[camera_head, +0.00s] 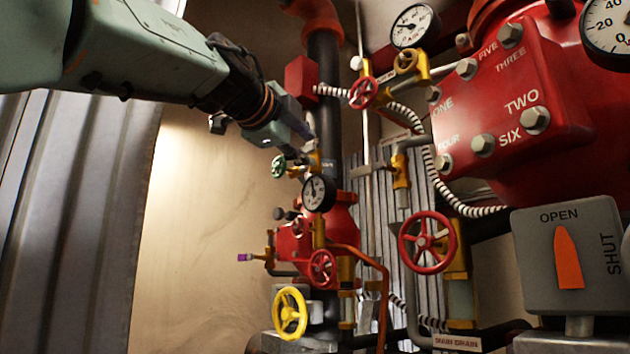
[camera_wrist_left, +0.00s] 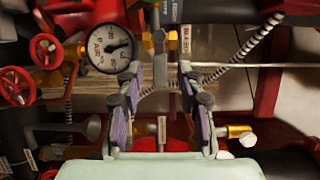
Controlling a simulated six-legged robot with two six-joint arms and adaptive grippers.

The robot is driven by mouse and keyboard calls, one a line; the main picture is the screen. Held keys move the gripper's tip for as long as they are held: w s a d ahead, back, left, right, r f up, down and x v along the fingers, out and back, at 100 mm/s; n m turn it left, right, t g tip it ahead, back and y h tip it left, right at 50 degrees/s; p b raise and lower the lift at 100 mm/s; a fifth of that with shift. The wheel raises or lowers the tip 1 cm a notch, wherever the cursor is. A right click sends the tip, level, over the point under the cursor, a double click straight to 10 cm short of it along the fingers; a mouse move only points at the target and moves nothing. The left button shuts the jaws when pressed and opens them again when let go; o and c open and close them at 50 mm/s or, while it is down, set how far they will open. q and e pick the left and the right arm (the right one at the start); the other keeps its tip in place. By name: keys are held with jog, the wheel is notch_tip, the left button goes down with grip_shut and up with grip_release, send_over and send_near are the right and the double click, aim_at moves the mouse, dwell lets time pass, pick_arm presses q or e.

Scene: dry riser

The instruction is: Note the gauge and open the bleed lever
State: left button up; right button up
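My left gripper (camera_head: 306,138) reaches in from the upper left, close to the brass fittings above a small round gauge (camera_head: 319,193) with a white face. The left wrist view shows my left gripper (camera_wrist_left: 160,85) with its purple-padded fingers apart and a gap between them. A white gauge marked AIR (camera_wrist_left: 107,47) sits left of the fingertips there, its dark needle pointing right. A small tag (camera_wrist_left: 186,39), which seems to read BLEED, is just beyond the right fingertip. My right gripper is not in view.
A red handwheel (camera_head: 427,242) and a yellow handwheel (camera_head: 290,313) stand lower down. A grey box with an orange OPEN/SHUT pointer (camera_head: 568,258) is at right. A large red valve body (camera_head: 500,130) fills the upper right. The beige wall (camera_head: 200,220) at left is clear.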

pick_arm(q)
jog(key=shift+a, duration=0.1)
grip_shut()
dwell(0.4)
jog(key=shift+w+a+f+m+t+h+b, duration=0.1)
jog(key=shift+f+m+t+h+b, duration=0.35)
jog(key=shift+m+b, duration=0.75)
jog(key=shift+w+a+f+m+t+h+b, duration=0.1)
jog(key=shift+f+m+t+h+b, duration=0.3)
jog(key=shift+m+b, duration=0.85)
jog(key=shift+w+a+f+m+t+h+b, duration=0.2)
jog(key=shift+f+m+b, duration=0.4)
jog(key=shift+m+b, duration=0.6)
jog(key=shift+s+d+h, duration=0.1)
jog(key=shift+d+h, duration=0.05)
jog(key=shift+h, duration=0.1)
